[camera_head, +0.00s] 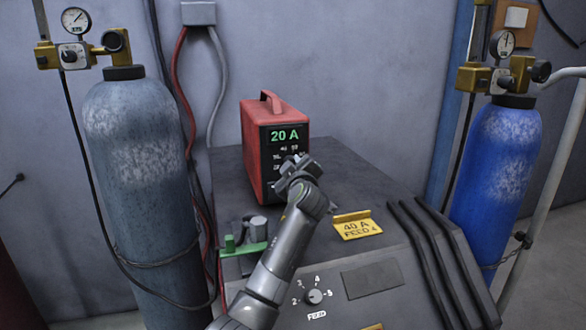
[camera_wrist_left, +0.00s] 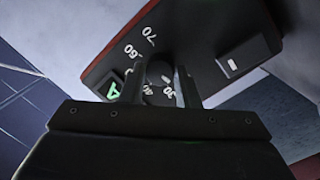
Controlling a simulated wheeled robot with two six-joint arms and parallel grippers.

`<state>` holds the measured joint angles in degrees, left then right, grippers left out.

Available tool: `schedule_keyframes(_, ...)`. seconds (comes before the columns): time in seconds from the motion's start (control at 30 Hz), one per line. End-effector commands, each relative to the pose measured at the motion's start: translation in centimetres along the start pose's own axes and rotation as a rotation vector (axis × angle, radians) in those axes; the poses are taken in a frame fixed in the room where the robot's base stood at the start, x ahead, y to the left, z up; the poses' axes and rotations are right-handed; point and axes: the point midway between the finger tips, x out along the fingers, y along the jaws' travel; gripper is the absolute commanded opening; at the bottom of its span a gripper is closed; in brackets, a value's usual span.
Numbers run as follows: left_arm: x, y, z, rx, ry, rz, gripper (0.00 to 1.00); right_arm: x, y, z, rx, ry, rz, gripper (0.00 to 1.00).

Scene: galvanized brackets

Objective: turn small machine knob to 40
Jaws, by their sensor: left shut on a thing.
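The small red machine (camera_head: 253,140) stands on the dark top of a larger unit, and its green display reads 20 A (camera_head: 285,136). My left gripper (camera_head: 298,168) is at its front panel and hides the knob in the head view. In the left wrist view the dark knob (camera_wrist_left: 158,71) sits between the two fingers of my left gripper (camera_wrist_left: 160,86), which is shut on it. Scale numbers 70, 60, 40 and 30 show around the knob; its pointer mark cannot be made out. My right gripper is not in view.
A yellow tag (camera_head: 357,226) reading "40 A FEED 4" lies on the larger unit (camera_head: 350,180). Its feed knob (camera_head: 314,297) is at the front. A green clamp (camera_head: 243,246) is left of my arm. Gas cylinders stand left (camera_head: 140,190) and right (camera_head: 497,165).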

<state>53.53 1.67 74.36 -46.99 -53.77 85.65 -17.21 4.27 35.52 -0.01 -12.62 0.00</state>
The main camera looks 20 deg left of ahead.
Motion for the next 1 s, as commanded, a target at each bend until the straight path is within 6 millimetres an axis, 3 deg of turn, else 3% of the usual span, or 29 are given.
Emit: schedule_keyframes(1.0,0.0,0.6,-0.3,0.949,-0.069,-0.105,0.06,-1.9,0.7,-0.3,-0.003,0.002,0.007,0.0)
